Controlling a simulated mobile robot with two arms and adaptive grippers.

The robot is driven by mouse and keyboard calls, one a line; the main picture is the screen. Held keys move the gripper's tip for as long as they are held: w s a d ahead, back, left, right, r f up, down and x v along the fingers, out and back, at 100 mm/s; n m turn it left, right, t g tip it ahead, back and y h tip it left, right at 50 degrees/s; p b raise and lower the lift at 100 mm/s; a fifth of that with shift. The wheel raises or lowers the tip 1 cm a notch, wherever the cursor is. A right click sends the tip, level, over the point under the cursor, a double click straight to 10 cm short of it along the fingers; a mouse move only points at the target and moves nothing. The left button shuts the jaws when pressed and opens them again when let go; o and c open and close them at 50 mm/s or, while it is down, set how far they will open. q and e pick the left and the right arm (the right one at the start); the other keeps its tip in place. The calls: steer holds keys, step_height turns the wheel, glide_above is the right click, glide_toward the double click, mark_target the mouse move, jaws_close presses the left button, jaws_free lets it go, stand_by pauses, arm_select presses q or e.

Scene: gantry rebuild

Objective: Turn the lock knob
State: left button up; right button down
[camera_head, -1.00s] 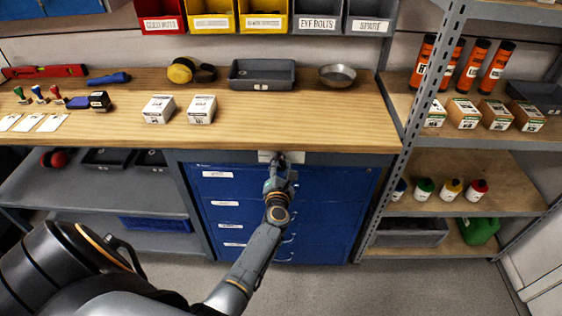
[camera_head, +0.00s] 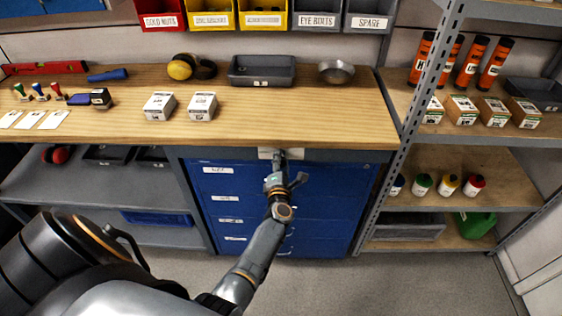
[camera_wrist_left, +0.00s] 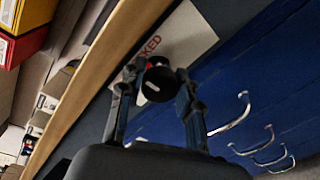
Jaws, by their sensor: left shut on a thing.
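The lock knob (camera_wrist_left: 158,84) is black and round, with a small red spot beside it. It sits on a white label plate (camera_wrist_left: 190,36) with red letters ending in "KED"; the rest of the word is hidden. In the head view the plate (camera_head: 265,153) shows just under the bench top, above the blue drawer cabinet (camera_head: 333,200). My left gripper (camera_head: 279,160) reaches up to the plate and hides the knob there. In the left wrist view my left gripper (camera_wrist_left: 160,76) has one finger on each side of the knob and is shut on it. My right gripper is not in view.
The wooden bench top (camera_head: 300,118) overhangs just above the gripper. Drawer handles (camera_wrist_left: 232,115) stick out from the cabinet front near the fingers. A metal shelf post (camera_head: 405,150) stands to the right. The floor (camera_head: 330,285) in front is clear.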

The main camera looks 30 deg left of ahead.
arm_select(q)
steer(key=o, duration=1.2)
steer(key=shift+c, duration=0.2)
